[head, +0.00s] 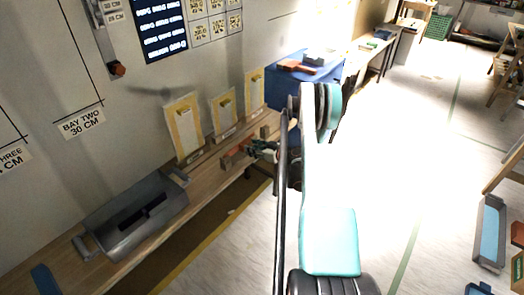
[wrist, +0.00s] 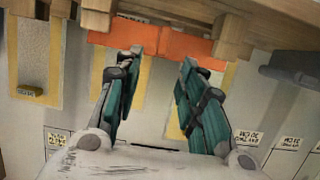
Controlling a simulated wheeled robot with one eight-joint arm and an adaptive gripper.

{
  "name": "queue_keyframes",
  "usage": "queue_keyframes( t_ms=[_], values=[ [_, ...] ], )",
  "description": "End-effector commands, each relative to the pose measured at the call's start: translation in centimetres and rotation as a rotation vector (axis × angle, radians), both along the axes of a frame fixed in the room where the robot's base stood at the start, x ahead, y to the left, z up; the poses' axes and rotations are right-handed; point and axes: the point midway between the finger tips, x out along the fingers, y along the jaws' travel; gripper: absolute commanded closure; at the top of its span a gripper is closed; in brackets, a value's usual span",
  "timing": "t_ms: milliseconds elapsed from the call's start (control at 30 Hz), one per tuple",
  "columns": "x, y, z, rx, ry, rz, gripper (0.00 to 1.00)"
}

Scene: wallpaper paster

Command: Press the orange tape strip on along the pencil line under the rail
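My gripper (head: 262,150) is over the wooden bench along the wall. In the wrist view my gripper (wrist: 161,57) has its two green fingers spread apart, with nothing held between them. The orange strip (wrist: 150,42) lies just beyond the fingertips, across wooden blocks; whether a fingertip touches it I cannot tell. In the head view an orange piece (head: 235,157) shows on the bench just left of my gripper, partly hidden. Thin dark lines are drawn on the wall above the BAY TWO label (head: 82,123). I cannot tell which line or rail is the task's.
A grey metal box with handles (head: 135,212) stands on the wooden bench (head: 75,262). Several yellow-edged panels (head: 184,130) lean against the wall behind my gripper. A blue-covered table (head: 283,85) stands beyond.

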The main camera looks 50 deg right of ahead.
Motion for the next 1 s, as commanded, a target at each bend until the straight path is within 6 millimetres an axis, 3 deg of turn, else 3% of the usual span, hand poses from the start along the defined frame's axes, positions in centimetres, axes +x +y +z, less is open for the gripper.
queue_keyframes(
  t_ms=[100,333,767,800,933,1000],
  values=[
    [2.1,0.2,-0.9,0.000,0.000,0.002,0.63],
    [4.8,0.4,-1.7,-0.001,0.001,0.001,0.63],
    [5.7,0.5,-1.8,0.000,0.000,-0.001,0.63],
    [5.7,0.5,-1.8,0.000,0.000,0.000,0.66],
    [5.7,0.5,-1.8,0.000,0.000,0.000,0.95],
    [5.7,0.5,-1.8,0.000,0.000,0.000,1.00]
  ],
)
